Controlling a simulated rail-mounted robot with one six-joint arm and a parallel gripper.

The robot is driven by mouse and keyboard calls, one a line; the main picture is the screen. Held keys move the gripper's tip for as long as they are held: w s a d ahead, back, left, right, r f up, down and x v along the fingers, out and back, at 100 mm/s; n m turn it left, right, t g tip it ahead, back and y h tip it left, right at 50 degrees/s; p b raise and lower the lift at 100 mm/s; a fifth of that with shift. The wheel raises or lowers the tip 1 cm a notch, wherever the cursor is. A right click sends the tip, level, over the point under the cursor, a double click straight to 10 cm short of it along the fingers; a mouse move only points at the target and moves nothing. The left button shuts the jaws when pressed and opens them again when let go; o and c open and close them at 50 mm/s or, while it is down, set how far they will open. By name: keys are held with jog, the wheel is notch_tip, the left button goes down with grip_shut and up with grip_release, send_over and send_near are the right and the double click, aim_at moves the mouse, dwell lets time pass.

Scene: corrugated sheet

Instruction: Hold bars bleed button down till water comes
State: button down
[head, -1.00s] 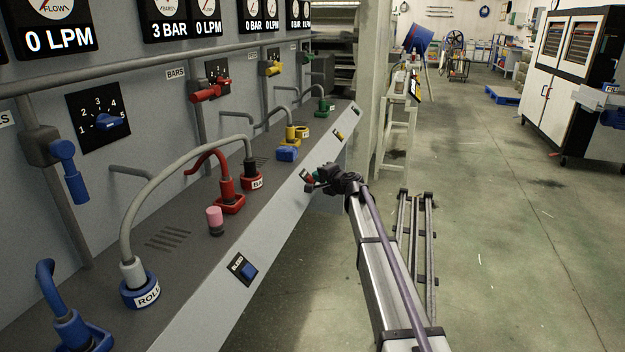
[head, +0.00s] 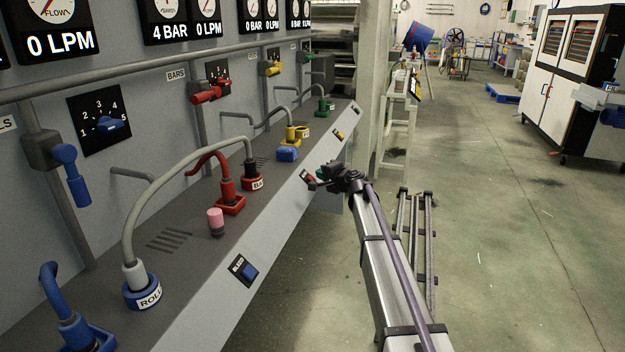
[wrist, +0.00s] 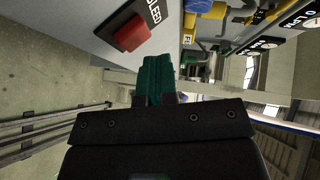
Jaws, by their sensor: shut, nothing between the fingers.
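The red bleed button (wrist: 132,34) sits on a dark plate lettered BLEED on the sloped front of the grey panel in the wrist view. In the head view its plate (head: 307,177) is small, below the red fitting labelled BARS (head: 251,182), whose label is partly hidden. My gripper (head: 317,182) is beside it. The green fingers (wrist: 156,72) are shut with nothing between them, and their tips lie just to the side of the button. They look apart from it, though depth is hard to judge. A gauge (head: 168,32) reads 4 BAR. No water is visible.
A blue bleed button (head: 247,271) is nearer on the same slope, and a yellow one (head: 339,135) is farther along. Hoses and fittings crowd the ledge above. A pink-topped post (head: 216,220) stands there.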

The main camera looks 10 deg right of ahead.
jog(key=d+r+p, duration=0.1)
jog(key=s+d+r+p, duration=0.1)
jog(key=d+r+p, duration=0.1)
jog(key=shift+s+d+r, duration=0.15)
jog(key=shift+s+r, duration=0.05)
jog(key=shift+r, duration=0.1)
